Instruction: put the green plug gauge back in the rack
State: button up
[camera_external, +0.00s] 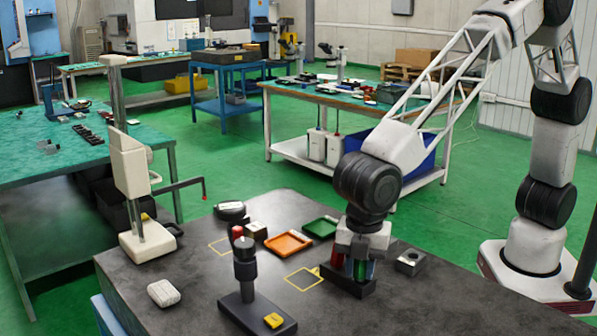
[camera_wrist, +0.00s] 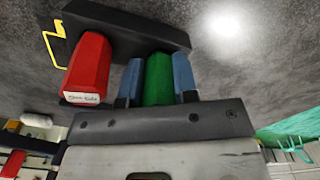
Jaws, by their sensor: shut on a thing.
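My gripper (camera_external: 360,266) is shut on the green plug gauge (camera_external: 361,270) and stands at the black rack (camera_external: 349,286). In the wrist view, the green gauge (camera_wrist: 158,78) is upright between the two bluish fingers, and its far end meets the rack (camera_wrist: 145,32). I cannot tell whether it sits in a hole or how deep. A red gauge (camera_wrist: 88,66) with a white label stands in the rack beside it, a little apart from the fingers. The red gauge (camera_external: 338,259) also shows in the external view, partly hidden by my gripper.
An orange tray (camera_external: 287,244) and a green tray (camera_external: 320,228) lie behind and left of the rack. A metal block (camera_external: 409,262) with a hole is to its right. A dark stand (camera_external: 245,270) and a height gauge (camera_external: 146,240) are at left. The table's front right is clear.

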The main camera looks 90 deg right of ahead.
jog(key=o, duration=1)
jog(key=shift+o, duration=0.2)
jog(key=shift+r, duration=0.1)
jog(key=shift+r, duration=3.85)
jog(key=shift+d, duration=0.15)
